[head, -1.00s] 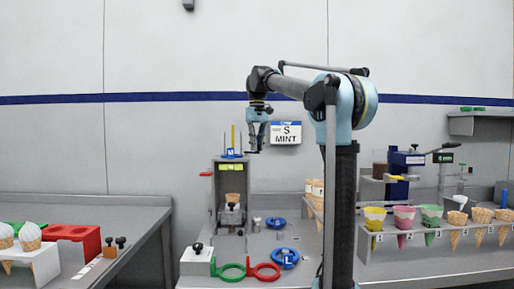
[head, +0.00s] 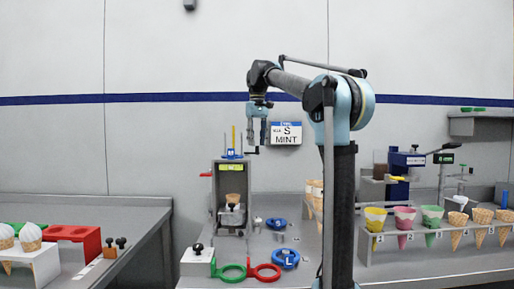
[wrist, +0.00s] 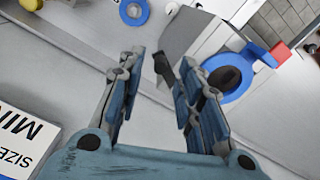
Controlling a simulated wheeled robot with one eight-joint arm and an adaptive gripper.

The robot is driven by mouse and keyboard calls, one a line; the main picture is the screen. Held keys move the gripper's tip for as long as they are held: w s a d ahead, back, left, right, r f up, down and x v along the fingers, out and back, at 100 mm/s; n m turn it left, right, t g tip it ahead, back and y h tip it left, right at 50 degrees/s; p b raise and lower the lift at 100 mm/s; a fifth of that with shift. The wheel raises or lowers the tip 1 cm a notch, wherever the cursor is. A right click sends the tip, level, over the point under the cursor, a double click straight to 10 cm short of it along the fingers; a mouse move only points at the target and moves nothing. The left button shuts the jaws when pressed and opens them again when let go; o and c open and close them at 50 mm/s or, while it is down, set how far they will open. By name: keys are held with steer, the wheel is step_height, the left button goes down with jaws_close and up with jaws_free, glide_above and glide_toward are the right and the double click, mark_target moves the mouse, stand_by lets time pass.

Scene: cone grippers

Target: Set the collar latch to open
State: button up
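My gripper (head: 256,144) hangs fingers down above the grey cone press (head: 230,195). Its two fingers stand apart with nothing held; they also show open in the wrist view (wrist: 160,62). A small black handle (wrist: 163,68) appears between the fingertips in the wrist view; I cannot tell its distance from them. In the head view a dark crank (head: 250,150) sticks out right of the press top, just under the fingers. A cone (head: 232,197) stands inside the press. A red lever (head: 206,174) sticks out at left. I cannot tell which part is the collar latch.
A green ring (head: 232,272), a red ring (head: 266,272) and blue discs (head: 286,258) lie around the press. A white box with a black knob (head: 198,249) stands front left. A rack of several cones (head: 430,240) is at right. The "S MINT" sign (head: 286,133) is behind the gripper.

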step_height(320, 180, up, 10)
steer(key=shift+f, duration=0.2)
stand_by(0.7)
